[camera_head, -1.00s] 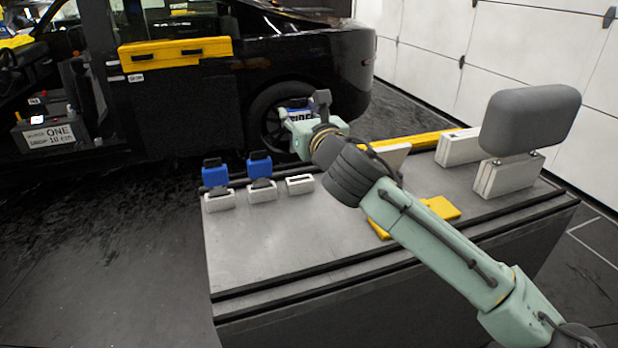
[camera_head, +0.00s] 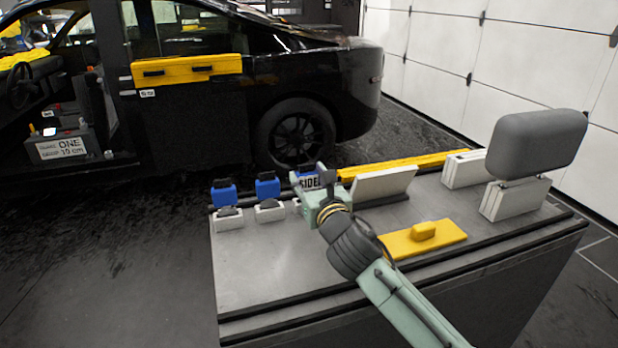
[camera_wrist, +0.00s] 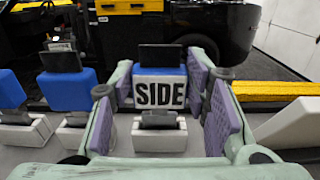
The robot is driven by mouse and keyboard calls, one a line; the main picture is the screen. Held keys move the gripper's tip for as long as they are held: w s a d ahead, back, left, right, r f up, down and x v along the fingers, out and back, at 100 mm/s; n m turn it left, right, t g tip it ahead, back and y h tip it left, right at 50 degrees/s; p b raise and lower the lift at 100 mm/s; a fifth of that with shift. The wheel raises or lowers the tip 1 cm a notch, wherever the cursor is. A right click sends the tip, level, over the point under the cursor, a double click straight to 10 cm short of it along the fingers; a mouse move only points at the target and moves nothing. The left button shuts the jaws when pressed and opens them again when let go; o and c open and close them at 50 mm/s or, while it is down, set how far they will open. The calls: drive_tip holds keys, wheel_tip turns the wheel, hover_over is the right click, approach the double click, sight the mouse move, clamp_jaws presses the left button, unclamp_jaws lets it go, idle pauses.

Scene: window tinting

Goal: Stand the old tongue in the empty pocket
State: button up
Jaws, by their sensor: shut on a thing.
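The old tongue, blue with a white SIDE label and a black tip, is upright between my purple finger pads in the wrist view (camera_wrist: 160,92). In the head view it shows partly behind my gripper (camera_head: 312,183). My gripper is shut on it. The pocket (camera_wrist: 160,143), a white block, is directly below the tongue in the wrist view. The tongue's dark lower end shows at the pocket's top. I cannot tell how deep it sits. In the head view my gripper mostly hides this pocket.
Two blue tongues (camera_head: 224,193) (camera_head: 267,186) stand in white pockets to the left. A yellow plate with a knob (camera_head: 425,240), a pale slanted panel (camera_head: 384,184) and a grey headrest (camera_head: 537,143) are to the right. A black car (camera_head: 200,110) stands behind. The table's front left is clear.

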drive_tip(key=shift+f+b, duration=0.25)
drive_tip(key=shift+b, duration=0.1)
drive_tip(key=o, duration=1.2)
drive_tip(key=shift+r, duration=0.1)
drive_tip(key=shift+r+p, duration=0.3)
drive_tip(key=shift+p, duration=0.15)
drive_tip(key=b+v, duration=0.4)
drive_tip(key=v, duration=0.7)
drive_tip(key=shift+w+f+b, duration=0.1)
drive_tip(key=shift+f+b, duration=0.05)
drive_tip(key=shift+b, duration=0.25)
drive_tip(key=shift+s+d, duration=0.15)
drive_tip(key=shift+s, duration=0.45)
